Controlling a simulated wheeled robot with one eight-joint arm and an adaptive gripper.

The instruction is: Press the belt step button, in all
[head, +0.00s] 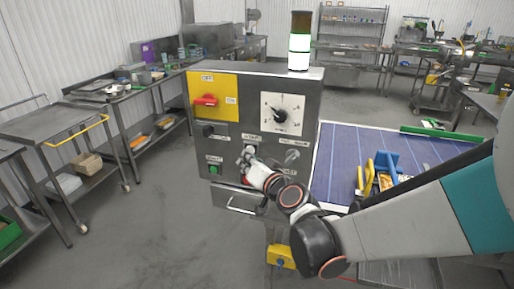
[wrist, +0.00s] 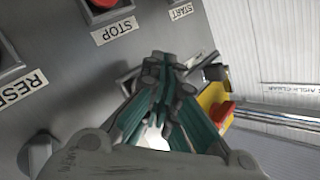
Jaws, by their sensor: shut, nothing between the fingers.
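The grey control box (head: 232,131) stands in front of me with several switches and buttons. My gripper (head: 251,158) is shut and empty at the lower middle of its face; its fingertips (wrist: 165,64) point at the panel in the wrist view. Whether they touch it I cannot tell. A red button (wrist: 103,4) labelled STOP and a START label (wrist: 181,11) show in the wrist view, beside a partly cut label beginning RESE (wrist: 22,90). A green button (head: 213,170) sits at the panel's lower left. A black control (head: 208,131) sits above it. I cannot read which is belt step.
A yellow plate (head: 226,84) with a red switch (head: 206,100) and a white dial (head: 292,104) are higher on the box. A lit signal tower (head: 299,53) stands on top. The blue belt (head: 346,150) is to the right, steel carts (head: 62,125) to the left.

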